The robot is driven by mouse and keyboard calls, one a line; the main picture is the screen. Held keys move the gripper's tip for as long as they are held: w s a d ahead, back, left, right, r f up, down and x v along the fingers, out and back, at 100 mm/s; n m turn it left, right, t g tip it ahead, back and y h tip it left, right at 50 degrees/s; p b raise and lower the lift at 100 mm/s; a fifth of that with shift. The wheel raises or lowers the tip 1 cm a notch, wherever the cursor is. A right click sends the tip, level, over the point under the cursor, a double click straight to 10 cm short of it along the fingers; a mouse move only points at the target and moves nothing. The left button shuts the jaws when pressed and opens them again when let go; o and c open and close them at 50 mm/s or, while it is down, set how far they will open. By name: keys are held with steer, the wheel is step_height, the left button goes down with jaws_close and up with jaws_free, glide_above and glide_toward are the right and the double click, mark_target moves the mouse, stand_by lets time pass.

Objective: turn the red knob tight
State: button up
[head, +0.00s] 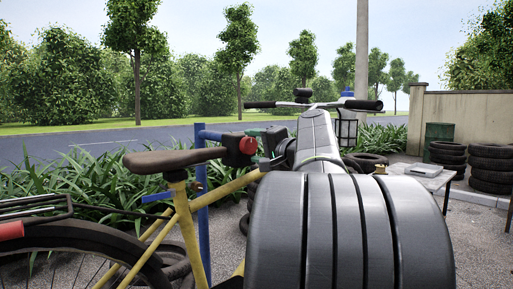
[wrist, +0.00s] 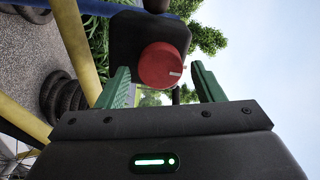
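The red knob (wrist: 163,66) sits on the face of a black box (wrist: 122,42) in the wrist view, with a short white mark near its lower right edge. In the head view the knob (head: 248,146) shows on the right side of the black box (head: 232,152), beyond a bicycle saddle. My gripper (wrist: 158,72) is open, with one green finger on each side of the knob. A gap shows between each finger and the knob. In the head view my gripper (head: 266,144) faces the knob from the right. How deep the fingers reach is hard to tell.
A blue post (head: 202,225) stands by the box. A yellow bicycle with a brown saddle (head: 172,158) is close at the left. Stacked tyres (head: 490,168) and a low table (head: 424,170) stand at the right. Plants line the road behind.

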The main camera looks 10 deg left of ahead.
steer(key=shift+d, duration=0.1)
steer(key=p+v, duration=0.2)
steer(key=v, duration=1.1)
steer(key=shift+s+d, duration=0.2)
steer(key=shift+s, duration=0.05)
steer(key=b+x, duration=0.2)
steer(key=x, duration=1.1)
steer(key=shift+w+a, duration=0.3)
